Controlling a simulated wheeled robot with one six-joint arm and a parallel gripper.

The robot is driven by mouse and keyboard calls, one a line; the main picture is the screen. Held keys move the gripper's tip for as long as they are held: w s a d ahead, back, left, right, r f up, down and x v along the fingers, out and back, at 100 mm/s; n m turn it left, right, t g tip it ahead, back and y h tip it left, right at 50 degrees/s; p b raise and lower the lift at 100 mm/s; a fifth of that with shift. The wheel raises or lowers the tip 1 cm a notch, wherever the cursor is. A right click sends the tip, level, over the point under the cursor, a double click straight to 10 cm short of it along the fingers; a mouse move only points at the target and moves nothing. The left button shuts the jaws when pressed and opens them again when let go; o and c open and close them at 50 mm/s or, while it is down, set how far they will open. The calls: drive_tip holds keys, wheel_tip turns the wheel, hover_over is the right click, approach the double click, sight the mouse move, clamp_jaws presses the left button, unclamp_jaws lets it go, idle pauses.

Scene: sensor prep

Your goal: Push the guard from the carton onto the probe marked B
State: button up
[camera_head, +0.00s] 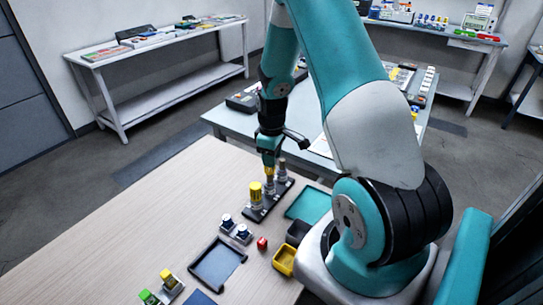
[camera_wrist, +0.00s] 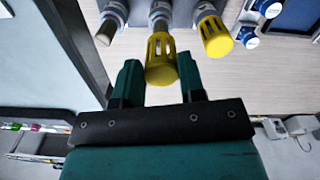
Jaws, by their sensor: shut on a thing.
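My gripper (camera_head: 268,168) is above the middle probe of a dark rack (camera_head: 262,212). In the wrist view its two teal fingers (camera_wrist: 158,82) are shut on a yellow slotted guard (camera_wrist: 160,62). The guard is in line with the grey middle probe (camera_wrist: 160,12); how far it sits over it I cannot tell. Another yellow guard (camera_head: 256,192) is on the front probe, also in the wrist view (camera_wrist: 215,36). The rear probe (camera_head: 282,168) is bare. I cannot read any letter B. Which box is the carton is unclear; a yellow open box (camera_head: 285,261) looks empty.
A black open box (camera_head: 298,232), a red cube (camera_head: 262,243), blue-and-white pieces (camera_head: 235,228) and a teal tray (camera_head: 309,205) are near the rack. A dark tray (camera_head: 216,266) and green-and-yellow pieces (camera_head: 160,286) lie nearer. The table's left is clear.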

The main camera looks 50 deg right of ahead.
drive_tip(key=shift+f, duration=0.2)
drive_tip(key=shift+f+b, duration=0.35)
drive_tip(key=shift+b, duration=0.05)
drive_tip(key=shift+f+b, duration=1.35)
drive_tip(key=shift+f, duration=0.65)
drive_tip(key=shift+c, duration=0.3)
idle(0.9)
drive_tip(key=o, duration=1.3)
drive_tip(key=shift+c, duration=0.2)
drive_tip(key=shift+r+p, duration=0.65)
drive_tip(key=shift+r, duration=0.1)
drive_tip(key=shift+r+p, duration=2.35)
drive_tip(key=shift+r, duration=0.55)
